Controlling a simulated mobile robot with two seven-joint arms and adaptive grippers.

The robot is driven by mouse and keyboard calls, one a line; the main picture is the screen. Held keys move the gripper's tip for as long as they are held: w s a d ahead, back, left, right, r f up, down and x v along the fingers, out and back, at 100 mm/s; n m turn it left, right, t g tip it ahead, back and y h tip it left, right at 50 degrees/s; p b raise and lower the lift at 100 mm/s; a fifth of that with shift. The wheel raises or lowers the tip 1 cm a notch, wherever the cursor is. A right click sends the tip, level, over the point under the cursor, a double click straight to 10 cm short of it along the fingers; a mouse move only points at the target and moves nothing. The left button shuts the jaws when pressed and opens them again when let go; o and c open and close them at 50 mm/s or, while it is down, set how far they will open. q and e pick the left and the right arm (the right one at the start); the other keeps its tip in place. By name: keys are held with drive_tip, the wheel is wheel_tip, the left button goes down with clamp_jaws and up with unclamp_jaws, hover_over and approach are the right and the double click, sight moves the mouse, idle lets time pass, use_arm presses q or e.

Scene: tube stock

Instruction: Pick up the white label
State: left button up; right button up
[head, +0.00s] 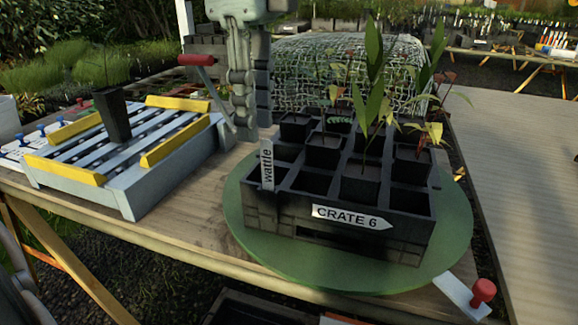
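A white label (267,165) with the black word "wattle" stands upright at the front left corner of the black crate (280,215). Its lower end is against the crate's front wall. A second white label (352,217), arrow-shaped and reading "CRATE 6", is on the crate's front. My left gripper (252,130) points down behind the crate's back left corner, beyond the wattle label and apart from it. Its fingers are seen nearly in line, so their opening is unclear. My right gripper is not in view.
The crate holds several pots with leafy seedlings, on a round green turntable (240,215). A blue-white slatted frame (130,185) with yellow bars and a dark pot (113,115) stands left. A red knob (483,291) is at the front right. The wooden table between frame and turntable is bare.

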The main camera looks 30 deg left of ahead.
sight(268, 181)
use_arm(q)
drive_tip(key=f, duration=0.5)
drive_tip(key=d+f, duration=0.1)
drive_tip(key=f, duration=0.1)
drive_tip(key=shift+w+d+f, duration=0.1)
drive_tip(key=shift+w+f, duration=0.1)
drive_tip(key=shift+f, duration=0.2)
clamp_jaws()
